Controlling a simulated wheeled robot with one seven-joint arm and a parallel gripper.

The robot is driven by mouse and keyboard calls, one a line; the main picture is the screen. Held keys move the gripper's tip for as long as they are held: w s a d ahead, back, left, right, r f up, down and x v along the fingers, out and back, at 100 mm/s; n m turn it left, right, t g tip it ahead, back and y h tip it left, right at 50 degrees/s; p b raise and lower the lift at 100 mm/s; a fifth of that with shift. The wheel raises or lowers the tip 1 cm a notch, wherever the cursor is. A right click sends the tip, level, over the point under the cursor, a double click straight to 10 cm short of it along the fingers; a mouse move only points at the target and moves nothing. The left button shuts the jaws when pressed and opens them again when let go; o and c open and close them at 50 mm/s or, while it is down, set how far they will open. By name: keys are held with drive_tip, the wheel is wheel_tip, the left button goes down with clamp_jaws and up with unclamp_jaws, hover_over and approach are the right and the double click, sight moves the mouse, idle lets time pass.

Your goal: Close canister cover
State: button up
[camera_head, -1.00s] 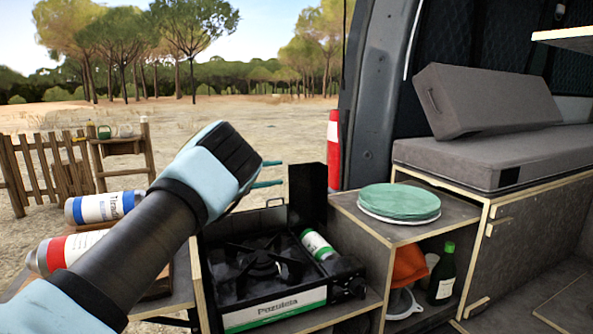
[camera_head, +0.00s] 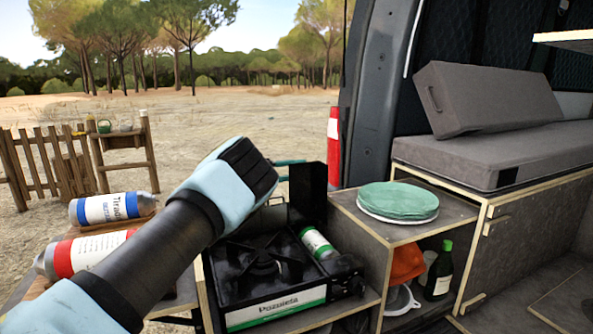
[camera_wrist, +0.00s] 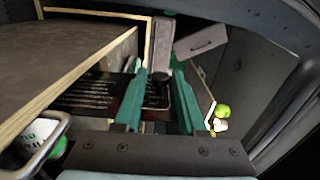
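The canister cover (camera_head: 308,194) is a black panel standing upright, open, at the back right of the black camping stove (camera_head: 275,290). The green-and-white gas canister (camera_head: 319,244) lies exposed in the stove's side bay. My gripper (camera_head: 288,170) reaches from the left, its teal fingertips close to the cover's upper left edge. In the wrist view my gripper (camera_wrist: 157,95) shows two spread teal fingers. A dark panel with printed lines (camera_wrist: 92,97), apparently the cover, lies beside and behind the left finger. Contact cannot be told.
A wooden box with green and white plates (camera_head: 399,200) stands right of the stove, a dark bottle (camera_head: 439,272) inside it. Two large canisters, one blue-labelled (camera_head: 105,208) and one red-labelled (camera_head: 85,252), lie left near my arm. A grey cushioned bench (camera_head: 490,155) is further right.

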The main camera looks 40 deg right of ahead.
clamp_jaws()
idle(1.1)
